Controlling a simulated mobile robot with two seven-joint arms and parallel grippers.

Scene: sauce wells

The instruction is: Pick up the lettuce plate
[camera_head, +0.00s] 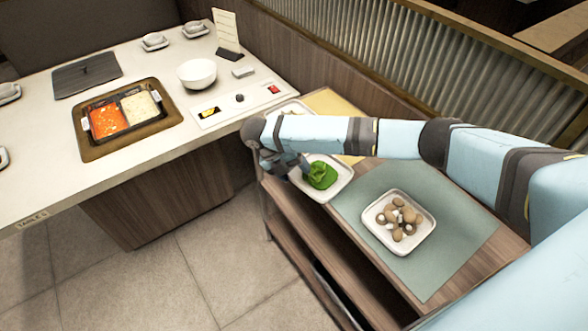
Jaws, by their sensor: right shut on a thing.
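The lettuce plate (334,187) is a white square dish with green lettuce (321,175) on it. It is at the top of the wooden cart, partly hidden by my right arm. My right gripper (293,172) is at the left rim of this plate, shut on it. Whether the plate is lifted off the cart is hard to tell. My left gripper is not in view.
A white plate of mushrooms (416,243) rests on a grey-green mat (360,213) on the cart. Another plate (296,107) is partly hidden behind my arm. The table at left holds a two-part sauce pot (148,122), a white bowl (197,74) and a menu stand (228,32).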

